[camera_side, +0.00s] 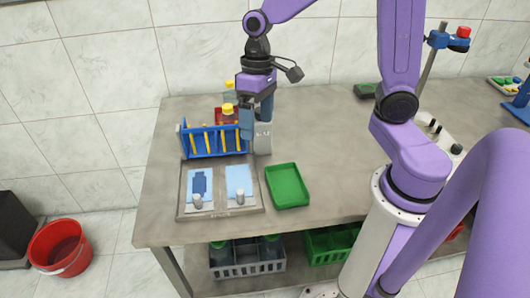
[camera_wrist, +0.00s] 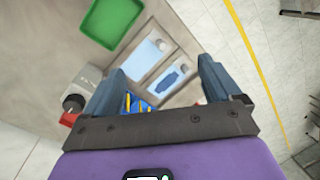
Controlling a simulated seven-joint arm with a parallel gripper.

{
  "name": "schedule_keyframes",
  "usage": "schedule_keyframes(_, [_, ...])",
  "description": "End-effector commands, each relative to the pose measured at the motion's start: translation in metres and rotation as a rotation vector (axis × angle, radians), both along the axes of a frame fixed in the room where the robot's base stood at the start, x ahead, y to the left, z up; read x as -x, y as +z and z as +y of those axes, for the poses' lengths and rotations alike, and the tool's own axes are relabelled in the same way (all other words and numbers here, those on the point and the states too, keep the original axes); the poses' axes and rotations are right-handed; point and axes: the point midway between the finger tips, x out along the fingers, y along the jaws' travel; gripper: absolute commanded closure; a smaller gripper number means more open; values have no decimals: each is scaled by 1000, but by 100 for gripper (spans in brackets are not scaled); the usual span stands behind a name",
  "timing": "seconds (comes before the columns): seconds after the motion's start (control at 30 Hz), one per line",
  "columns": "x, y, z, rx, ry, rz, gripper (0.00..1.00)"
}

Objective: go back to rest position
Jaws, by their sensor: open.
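My gripper (camera_side: 257,124) is open and empty above the worktable, beside the right end of a blue rack (camera_side: 214,141) and in front of or over a grey device (camera_side: 263,140). In the wrist view the two fingers of my gripper (camera_wrist: 162,68) stand wide apart with nothing between them. The blue rack (camera_wrist: 138,103) with yellow-marked tubes shows low between the fingers, partly hidden by the gripper body. The arm bends over the table from the right.
A grey tray (camera_side: 221,211) holds two blue-toned panels and two small grey cylinders. A green tray (camera_side: 287,187) lies to its right. A yellow-capped bottle (camera_side: 228,109) and a red box (camera_side: 219,114) stand behind the rack. A red bucket (camera_side: 61,247) is on the floor.

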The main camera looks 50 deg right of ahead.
Motion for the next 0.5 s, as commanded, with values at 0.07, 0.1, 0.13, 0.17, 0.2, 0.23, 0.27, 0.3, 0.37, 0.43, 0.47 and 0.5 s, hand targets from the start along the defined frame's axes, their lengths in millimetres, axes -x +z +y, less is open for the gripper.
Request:
schedule_keyframes(0.07, [29,5,4,16,121,-25,9])
schedule_keyframes(0.1, [42,7,5,24,179,-37,9])
schedule_keyframes(0.13, [52,7,5,29,223,-45,9])
schedule_keyframes(0.17, [61,8,5,35,267,-55,9])
schedule_keyframes(0.2, [74,9,5,41,325,-66,9])
schedule_keyframes(0.23, [83,10,3,48,367,-76,9])
schedule_keyframes(0.27, [92,11,2,52,410,-85,9])
schedule_keyframes(0.3, [104,11,0,58,470,-99,9])
schedule_keyframes(0.37, [121,11,-4,67,553,-118,9])
schedule_keyframes(0.43, [138,11,-10,74,644,-140,9])
schedule_keyframes(0.47, [144,11,-13,78,681,-149,9])
schedule_keyframes(0.5, [152,11,-16,80,725,-160,9])
